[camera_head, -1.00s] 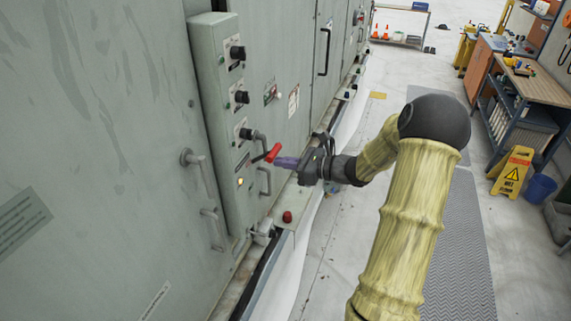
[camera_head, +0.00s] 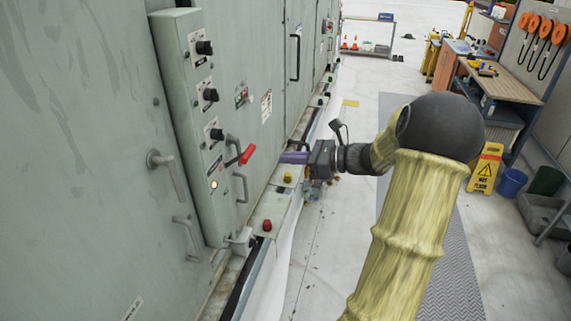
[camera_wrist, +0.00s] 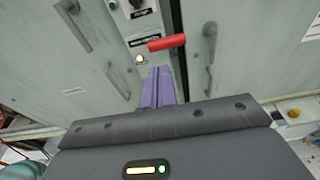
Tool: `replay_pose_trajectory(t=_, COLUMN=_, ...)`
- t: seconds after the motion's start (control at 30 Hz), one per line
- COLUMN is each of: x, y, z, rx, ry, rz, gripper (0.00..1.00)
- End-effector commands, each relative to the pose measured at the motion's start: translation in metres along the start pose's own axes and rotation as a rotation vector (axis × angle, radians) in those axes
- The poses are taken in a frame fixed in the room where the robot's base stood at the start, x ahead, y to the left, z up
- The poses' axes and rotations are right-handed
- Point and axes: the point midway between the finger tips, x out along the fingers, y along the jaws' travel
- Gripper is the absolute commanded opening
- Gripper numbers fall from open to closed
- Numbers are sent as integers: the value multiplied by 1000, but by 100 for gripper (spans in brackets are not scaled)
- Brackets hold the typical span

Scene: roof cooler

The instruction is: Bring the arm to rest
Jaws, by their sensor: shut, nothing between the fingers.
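My gripper (camera_head: 288,158) is at the end of my arm, to the right of the control box (camera_head: 186,110) on the grey-green cabinet. Its purple fingers are shut and empty, pointing left toward the cabinet. In the wrist view the shut fingers (camera_wrist: 157,87) point at the panel, below a red-handled lever (camera_wrist: 166,42). The red lever handle (camera_head: 247,154) also shows in the head view, sticking out from the lower part of the box. It stands apart from the fingertips. A lit amber lamp (camera_head: 213,184) is below it.
A ledge with a red button (camera_head: 267,225) and a yellow button (camera_head: 287,177) runs along the cabinet's foot. Door handles (camera_head: 168,172) stick out at left. A yellow wet-floor sign (camera_head: 486,167), a blue bucket (camera_head: 512,181) and a workbench (camera_head: 505,82) stand at right. The floor between is open.

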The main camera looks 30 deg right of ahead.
Motion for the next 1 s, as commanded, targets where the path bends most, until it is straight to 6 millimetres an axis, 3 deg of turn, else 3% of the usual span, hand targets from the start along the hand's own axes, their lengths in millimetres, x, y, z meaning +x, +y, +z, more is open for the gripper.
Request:
replay_pose_trajectory(t=0.4, x=-1, y=0, z=-1, rx=-1, ry=3, rz=-2, gripper=0)
replay_pose_trajectory(t=0.53, x=11, y=12, z=-9, rx=-33, ry=56, rz=34, gripper=0)
replay_pose_trajectory(t=0.67, x=36, y=49, z=-35, rx=-143, ry=206, rz=142, gripper=0)
replay_pose_trajectory(t=0.8, x=56, y=103, z=-73, rx=-356, ry=422, rz=320, gripper=0)
replay_pose_trajectory(t=1.0, x=55, y=164, z=-119, rx=-739, ry=669, rz=601, gripper=0)
